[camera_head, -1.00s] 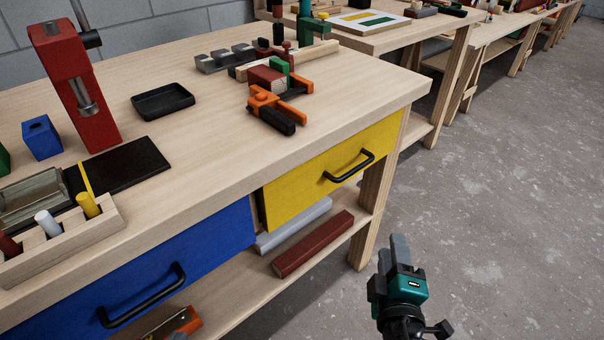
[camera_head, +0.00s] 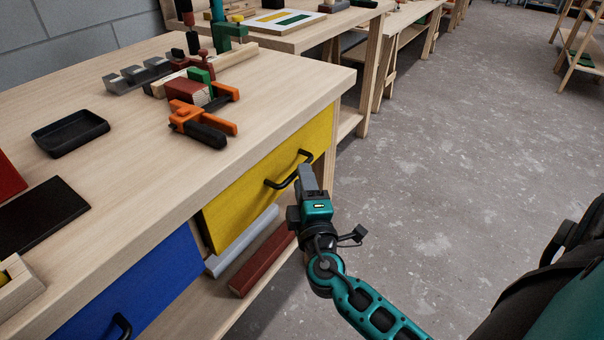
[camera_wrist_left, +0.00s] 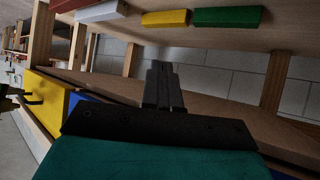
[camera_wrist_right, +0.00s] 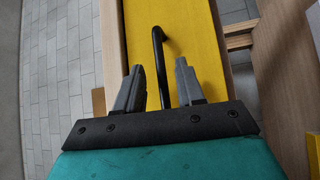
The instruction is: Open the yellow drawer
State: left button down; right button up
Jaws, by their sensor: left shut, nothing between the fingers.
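The yellow drawer (camera_head: 245,206) sits in the bench front, with its front close to flush with the bench. Its black bar handle (camera_head: 288,172) is at the right part of the front. In the right wrist view, my right gripper (camera_wrist_right: 160,85) is open. The black handle (camera_wrist_right: 158,50) runs between its two fingers, with gaps on both sides, in front of the yellow drawer (camera_wrist_right: 188,40). My left gripper (camera_wrist_left: 163,88) shows only in the left wrist view, shut and empty. The yellow drawer (camera_wrist_left: 46,100) also shows there, at the left.
A blue drawer (camera_head: 135,285) is left of the yellow one. A shelf below holds a dark red bar (camera_head: 262,262) and a grey bar (camera_head: 240,240). An orange clamp (camera_head: 200,125) and a black tray (camera_head: 70,133) lie on the benchtop. The floor (camera_head: 430,190) at right is clear.

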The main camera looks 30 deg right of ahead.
jog(key=shift+x, duration=0.9)
jog(key=shift+c, duration=0.2)
grip_shut()
